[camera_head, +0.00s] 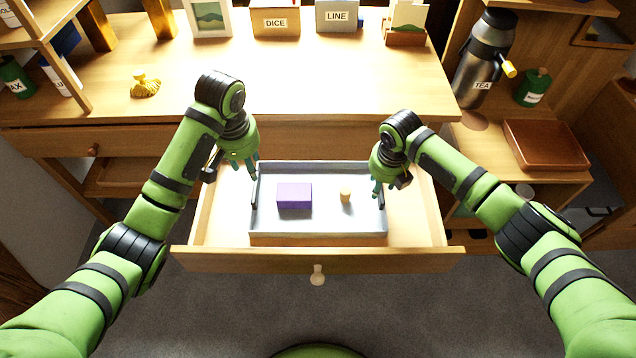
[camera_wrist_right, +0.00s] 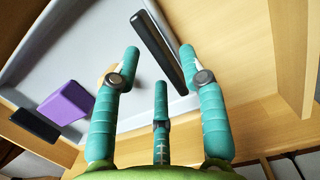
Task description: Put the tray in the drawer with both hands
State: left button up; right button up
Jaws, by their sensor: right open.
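The grey tray (camera_head: 320,222) lies level within the open drawer (camera_head: 418,225). It holds a purple block (camera_head: 294,196) and a small yellow cylinder (camera_head: 346,196). A dark handle (camera_head: 254,192) stands at its left side. In the right wrist view the right dark handle (camera_wrist_right: 160,48) lies between my spread fingers, and the purple block (camera_wrist_right: 66,103) shows too. My left gripper (camera_head: 246,168) is over the tray's left edge, fingers apart. My right gripper (camera_head: 379,187) is open at the tray's right edge (camera_head: 384,222). Contact with the handles cannot be told.
The drawer's front panel (camera_head: 230,261) has a pale knob (camera_head: 318,275). The desktop (camera_head: 300,85) above holds a yellow ornament (camera_head: 145,86) and labelled boxes at the back. A flask (camera_head: 486,55) and a brown case (camera_head: 545,146) stand at right.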

notch_tip(320, 180, up, 10)
jog(key=s, duration=0.1)
jog(key=shift+s+f, duration=0.2)
dwell(0.4)
